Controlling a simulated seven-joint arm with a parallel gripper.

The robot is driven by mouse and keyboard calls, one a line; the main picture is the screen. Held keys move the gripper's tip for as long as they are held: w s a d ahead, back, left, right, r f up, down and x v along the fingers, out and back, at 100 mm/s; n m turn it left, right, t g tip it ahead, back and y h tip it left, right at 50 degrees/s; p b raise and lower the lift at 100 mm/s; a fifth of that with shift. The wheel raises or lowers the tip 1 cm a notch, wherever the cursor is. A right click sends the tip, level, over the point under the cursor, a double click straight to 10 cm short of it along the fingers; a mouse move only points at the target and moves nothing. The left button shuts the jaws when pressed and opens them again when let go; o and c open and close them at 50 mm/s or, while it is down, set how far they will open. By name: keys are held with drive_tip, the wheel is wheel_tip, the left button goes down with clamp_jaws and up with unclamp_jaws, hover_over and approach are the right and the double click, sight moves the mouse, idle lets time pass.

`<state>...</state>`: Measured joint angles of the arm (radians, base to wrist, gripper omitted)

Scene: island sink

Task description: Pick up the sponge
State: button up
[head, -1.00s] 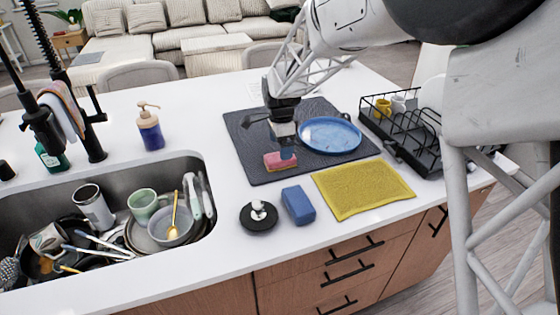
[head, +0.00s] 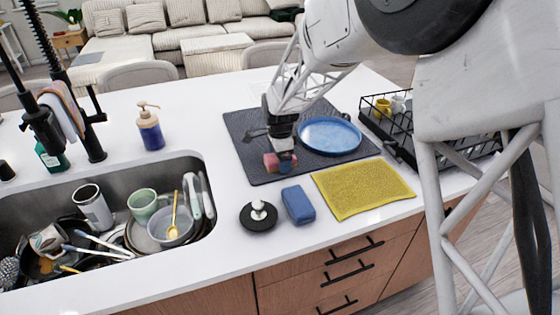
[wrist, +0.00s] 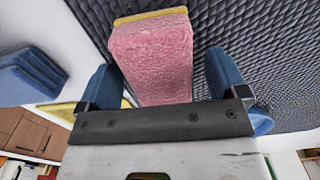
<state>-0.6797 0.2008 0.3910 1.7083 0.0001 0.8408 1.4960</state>
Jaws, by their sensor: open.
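The pink sponge (head: 270,163) with a yellow layer lies on the dark quilted mat (head: 245,135), near its front edge. In the head view my gripper (head: 284,157) is low over it and hides part of it. In the wrist view the sponge (wrist: 155,55) lies between the two blue fingertips of my gripper (wrist: 162,82). The fingers are open, one on each side, with a visible gap on the right and a smaller one on the left. The sponge's near end is hidden by the gripper body.
A blue plate (head: 330,136) is on the mat, right of my gripper. A blue block (head: 298,205), a black round-based item (head: 258,217) and a yellow cloth (head: 362,188) lie in front. A dish rack (head: 400,125) stands right, and a full sink (head: 205,165) left.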

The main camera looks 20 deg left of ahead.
drive_tip(key=shift+c, duration=0.4)
drive_tip(key=c, duration=0.9)
drive_tip(key=shift+r, duration=0.1)
drive_tip(key=shift+r, duration=0.4)
wheel_tip(320, 180, up, 3)
drive_tip(key=shift+s+f, duration=0.1)
drive_tip(key=shift+f, duration=0.05)
drive_tip(key=s+d, duration=0.3)
drive_tip(key=s, duration=0.1)
drive_tip(key=s+d+r, duration=0.1)
drive_tip(key=s+d, duration=0.2)
drive_tip(key=s, duration=0.1)
drive_tip(key=s+d, duration=0.3)
drive_tip(key=s, duration=0.1)
drive_tip(key=shift+s+d+r, duration=0.15)
drive_tip(key=shift+s+d, duration=0.05)
drive_tip(key=shift+d, duration=0.2)
